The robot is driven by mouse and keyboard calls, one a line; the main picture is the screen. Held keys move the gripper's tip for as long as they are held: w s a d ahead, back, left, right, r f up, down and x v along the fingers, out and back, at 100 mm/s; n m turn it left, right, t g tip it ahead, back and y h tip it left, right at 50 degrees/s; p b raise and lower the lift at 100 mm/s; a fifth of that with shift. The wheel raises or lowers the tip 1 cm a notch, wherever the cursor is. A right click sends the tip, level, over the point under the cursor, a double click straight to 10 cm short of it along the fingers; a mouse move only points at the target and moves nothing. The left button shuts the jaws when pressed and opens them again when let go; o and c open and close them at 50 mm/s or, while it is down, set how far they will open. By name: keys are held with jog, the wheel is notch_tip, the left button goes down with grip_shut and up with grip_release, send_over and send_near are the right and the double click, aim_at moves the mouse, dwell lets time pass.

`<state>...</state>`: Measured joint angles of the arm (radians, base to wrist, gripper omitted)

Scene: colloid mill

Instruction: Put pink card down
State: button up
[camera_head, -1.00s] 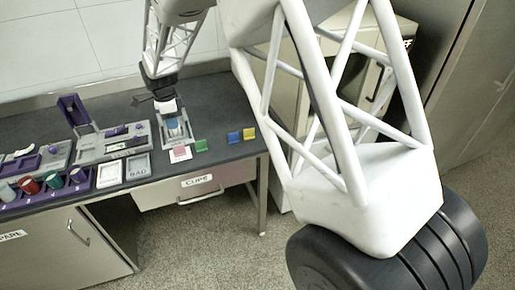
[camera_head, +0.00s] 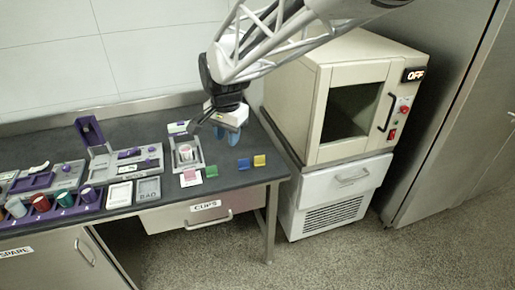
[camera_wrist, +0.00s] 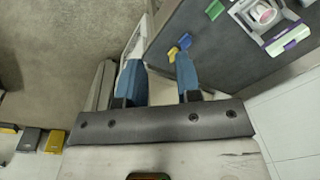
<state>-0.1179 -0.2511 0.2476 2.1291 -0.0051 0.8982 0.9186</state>
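A small pink square piece (camera_head: 191,174), which looks like the pink card, lies near the bench's front edge in the head view. A white patch shows against it. It is left of the green piece (camera_head: 211,171) and in front of the grey fixture (camera_head: 198,165). A round white item (camera_head: 186,152) with a pinkish middle sits in the fixture; it also shows in the wrist view (camera_wrist: 265,14). My gripper (camera_head: 229,135) is above the bench, right of the fixture. In the wrist view its blue fingers (camera_wrist: 158,75) are apart with nothing between them.
Blue (camera_head: 244,164) and yellow (camera_head: 259,160) pieces lie right of the green one. A green-and-white strip (camera_head: 177,128) is behind the fixture. A cream oven (camera_head: 345,95) reading OFF stands right of the bench.

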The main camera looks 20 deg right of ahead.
jog(key=s+d+n, duration=0.3)
jog(key=s+n, duration=0.1)
jog(key=s, duration=0.8)
jog(key=s+d+r+n+t, duration=0.1)
jog(key=s+d+n, duration=0.2)
jog(key=s, duration=0.9)
jog(key=shift+d+r+n, duration=0.15)
jog(key=shift+d+n, duration=0.2)
jog(key=shift+n, duration=0.65)
jog(key=shift+s, duration=0.1)
